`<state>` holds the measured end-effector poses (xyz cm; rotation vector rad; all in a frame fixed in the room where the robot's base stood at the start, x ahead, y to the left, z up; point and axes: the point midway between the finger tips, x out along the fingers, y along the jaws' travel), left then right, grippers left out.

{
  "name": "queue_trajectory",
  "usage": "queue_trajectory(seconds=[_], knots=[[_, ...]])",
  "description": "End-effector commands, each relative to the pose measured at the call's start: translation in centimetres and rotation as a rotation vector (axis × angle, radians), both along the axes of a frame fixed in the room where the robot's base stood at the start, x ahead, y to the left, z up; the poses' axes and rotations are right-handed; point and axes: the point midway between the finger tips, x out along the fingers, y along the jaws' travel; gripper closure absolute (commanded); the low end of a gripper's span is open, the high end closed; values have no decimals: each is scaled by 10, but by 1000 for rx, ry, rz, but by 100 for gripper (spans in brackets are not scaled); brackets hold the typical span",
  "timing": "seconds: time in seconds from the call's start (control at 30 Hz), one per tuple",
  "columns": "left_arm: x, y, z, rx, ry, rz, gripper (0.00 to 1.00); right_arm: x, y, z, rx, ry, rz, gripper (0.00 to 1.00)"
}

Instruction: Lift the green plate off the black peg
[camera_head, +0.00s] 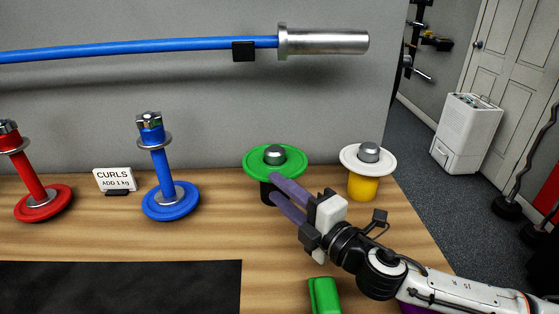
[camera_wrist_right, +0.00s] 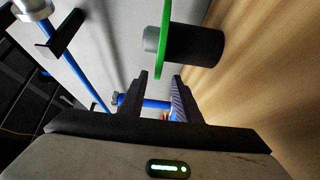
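The green plate (camera_head: 262,158) lies flat on the black peg (camera_head: 265,192), whose silver knob (camera_head: 275,154) shows above the plate's centre. In the right wrist view the green plate (camera_wrist_right: 165,40) is edge-on, with the dark peg (camera_wrist_right: 195,46) to its right. My right gripper (camera_head: 273,189) is open and empty, reaching in from the right at the plate's near side. In the wrist view its purple-grey fingers (camera_wrist_right: 160,76) stand apart, and the plate's rim lines up with the gap between their tips. I cannot tell whether they touch it. My left gripper is not in view.
A yellow peg (camera_head: 362,188) with a white plate (camera_head: 350,158) stands close right. A blue dumbbell (camera_head: 161,172) and red dumbbell (camera_head: 35,182) stand left, with a curls sign (camera_head: 115,180) between. A black mat (camera_head: 120,288) and green object (camera_head: 323,296) lie nearer. A blue bar (camera_head: 150,47) hangs behind.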

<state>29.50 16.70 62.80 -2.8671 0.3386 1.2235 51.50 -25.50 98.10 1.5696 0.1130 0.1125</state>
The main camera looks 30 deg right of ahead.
Motion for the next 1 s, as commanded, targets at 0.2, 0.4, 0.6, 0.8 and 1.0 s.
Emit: queue_trajectory(seconds=[0.2,0.4,0.6,0.8,1.0], knots=[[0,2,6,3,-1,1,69,29,4,3,-1,-3,-1,70],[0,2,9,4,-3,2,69,40,6,3,-1,-1,1,70],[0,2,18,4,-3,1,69,66,12,8,0,-4,0,70],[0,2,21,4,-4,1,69,87,15,6,-1,-1,2,70],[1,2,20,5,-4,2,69,89,15,4,-1,0,2,70]])
